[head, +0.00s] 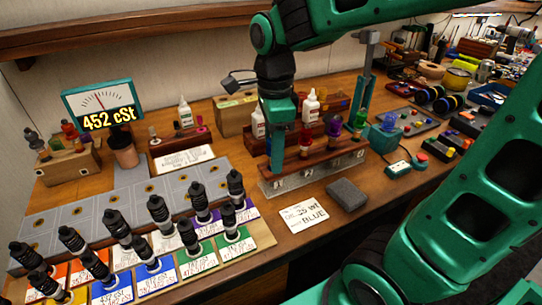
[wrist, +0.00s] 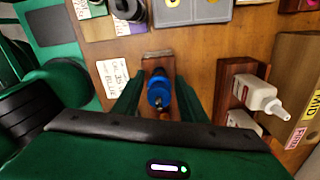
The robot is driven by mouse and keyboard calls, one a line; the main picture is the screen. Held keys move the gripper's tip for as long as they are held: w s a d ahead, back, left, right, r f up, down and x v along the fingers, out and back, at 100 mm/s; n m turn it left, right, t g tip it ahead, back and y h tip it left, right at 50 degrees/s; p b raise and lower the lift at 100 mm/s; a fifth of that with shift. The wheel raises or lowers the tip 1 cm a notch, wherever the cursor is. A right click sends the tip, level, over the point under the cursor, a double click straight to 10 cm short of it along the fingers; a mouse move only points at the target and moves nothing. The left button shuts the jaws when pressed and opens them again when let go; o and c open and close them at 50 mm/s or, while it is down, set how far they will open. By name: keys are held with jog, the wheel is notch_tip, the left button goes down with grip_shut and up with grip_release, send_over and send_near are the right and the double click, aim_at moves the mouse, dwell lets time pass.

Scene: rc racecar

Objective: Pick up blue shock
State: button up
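The blue shock (wrist: 158,90) stands upright at a wooden stand (wrist: 158,56) in the wrist view, seen from above. My gripper (wrist: 159,98) is open, with one finger on each side of the shock and a gap showing on both sides. In the head view my gripper (head: 276,165) points down at the left end of the wooden rack (head: 335,163). The blue shock is hidden behind it there. Red, purple and green items stand along the rack to the right of my gripper.
Several black-capped shocks stand on coloured cards at front left. White bottles (head: 311,106) stand behind the rack. A gauge (head: 103,105) reads 452 cSt.

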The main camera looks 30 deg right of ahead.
jog(key=shift+f, duration=0.25)
jog(key=c, duration=0.9)
jog(key=shift+r, duration=8.95)
